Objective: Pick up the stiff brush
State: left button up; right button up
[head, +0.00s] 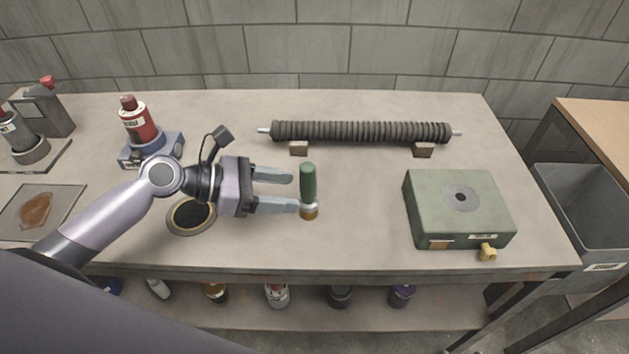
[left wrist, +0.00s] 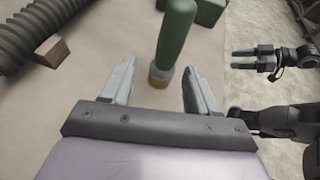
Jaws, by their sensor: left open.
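The stiff brush (head: 308,184) has a green handle and a pale ferrule with brown bristles at its lower end. It stands upright, or nearly so, on the bench, left of the green box. My left gripper (head: 291,191) is open, its fingers pointing right at the brush.
A ribbed tube (head: 360,132) lies on two blocks at the back. A green box (head: 458,207) with a brass valve stands right. A dark round dish (head: 191,214) lies under my left wrist. A red bottle (head: 137,122) stands at left. The bench's front middle is clear.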

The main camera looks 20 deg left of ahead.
aim_at(316, 199)
pick_arm(q)
jog(key=x, duration=0.7)
jog(key=shift+s+d+r, duration=0.15)
jog(key=shift+s+r, duration=0.05)
jog(key=shift+s, duration=0.1)
jog(key=c, duration=1)
